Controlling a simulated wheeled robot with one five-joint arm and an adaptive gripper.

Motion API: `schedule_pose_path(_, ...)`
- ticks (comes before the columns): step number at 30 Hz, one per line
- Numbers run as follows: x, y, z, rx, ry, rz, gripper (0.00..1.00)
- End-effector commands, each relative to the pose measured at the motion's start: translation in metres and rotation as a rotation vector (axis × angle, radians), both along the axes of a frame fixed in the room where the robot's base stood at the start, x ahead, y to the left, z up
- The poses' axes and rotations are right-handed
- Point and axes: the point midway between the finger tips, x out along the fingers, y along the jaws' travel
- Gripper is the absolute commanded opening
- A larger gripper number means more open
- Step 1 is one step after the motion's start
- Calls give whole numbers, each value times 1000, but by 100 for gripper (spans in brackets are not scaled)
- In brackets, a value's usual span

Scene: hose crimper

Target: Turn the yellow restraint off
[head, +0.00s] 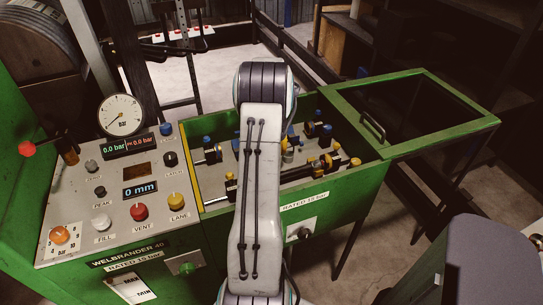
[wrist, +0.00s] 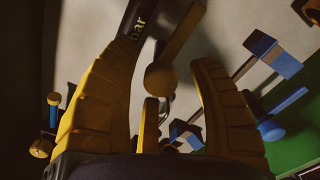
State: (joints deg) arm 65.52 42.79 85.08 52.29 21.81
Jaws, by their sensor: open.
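In the wrist view a yellow lever (wrist: 182,38) with a round knob (wrist: 160,79) at its lower end stands between the fingers of my gripper (wrist: 170,58). The yellow fingers are apart on either side of the knob, and no grip on it shows. A shorter yellow piece (wrist: 150,122) shows below the knob; I cannot tell what it is. In the head view my arm hides the gripper and the middle of the green trough (head: 345,188). Yellow and black fittings (head: 328,165) show in the trough; I cannot tell which one the lever is.
Blue-capped fittings (head: 210,150) stand in the trough near my arm, and blue blocks (wrist: 272,54) lie right of the fingers. The control panel (head: 75,215) with gauge (head: 121,115) and knobs is at left. An open framed lid (head: 445,133) extends right.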

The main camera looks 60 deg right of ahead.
Motion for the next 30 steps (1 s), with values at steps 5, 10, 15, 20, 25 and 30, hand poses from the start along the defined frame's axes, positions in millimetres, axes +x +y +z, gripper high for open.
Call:
schedule_pose_path(5,0,-1,2,-2,-1,0,55)
schedule_pose_path(10,1,-1,15,-5,-2,0,55)
schedule_pose_path(15,1,-1,42,-6,-2,0,55)
schedule_pose_path(20,1,-2,70,-6,-2,0,55)
schedule_pose_path(25,0,-1,95,-3,-1,0,55)
schedule_pose_path(30,0,-1,111,-2,-1,0,55)
